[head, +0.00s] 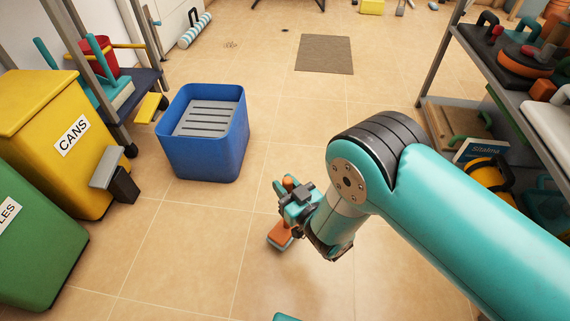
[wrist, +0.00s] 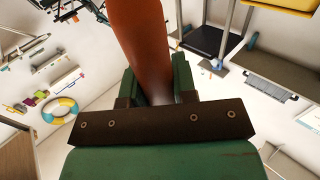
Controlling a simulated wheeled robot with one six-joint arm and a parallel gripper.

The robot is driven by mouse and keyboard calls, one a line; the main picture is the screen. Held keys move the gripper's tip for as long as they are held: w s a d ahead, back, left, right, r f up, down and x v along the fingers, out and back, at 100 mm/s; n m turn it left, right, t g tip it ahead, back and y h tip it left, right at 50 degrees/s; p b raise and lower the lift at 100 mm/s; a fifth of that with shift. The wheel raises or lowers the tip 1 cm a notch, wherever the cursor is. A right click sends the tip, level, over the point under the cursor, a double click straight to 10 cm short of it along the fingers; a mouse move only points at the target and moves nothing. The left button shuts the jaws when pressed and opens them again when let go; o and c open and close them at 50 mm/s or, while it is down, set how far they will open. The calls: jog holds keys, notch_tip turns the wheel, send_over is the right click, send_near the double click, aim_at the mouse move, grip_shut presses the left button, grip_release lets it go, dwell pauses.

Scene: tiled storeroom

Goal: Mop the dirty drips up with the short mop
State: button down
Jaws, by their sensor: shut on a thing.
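My gripper (head: 294,203) is shut on the orange-brown handle of the short mop (head: 280,236). In the head view the handle's orange top pokes out above the fingers. The mop's orange block with a pale teal edge shows below them, close to the floor; I cannot tell if it touches. In the wrist view the mop handle (wrist: 142,42) stands between the two green fingers of my gripper (wrist: 155,85). Faint dark marks (head: 231,44) lie on the far floor; they are too small to tell if they are the dirty drips. My arm hides part of the floor.
A blue bin with a slatted grey insert (head: 210,164) stands left of my gripper. A yellow CANS bin (head: 45,115) and a green bin (head: 35,245) line the left. A loaded shelf rack (head: 515,85) stands right. A brown mat (head: 325,54) lies beyond; the tiles between are clear.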

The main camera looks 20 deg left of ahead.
jog(key=shift+w+d+r+p, duration=0.1)
jog(key=shift+d+r+p, duration=0.1)
jog(key=shift+r+p, duration=2.1)
jog(key=shift+r, duration=0.5)
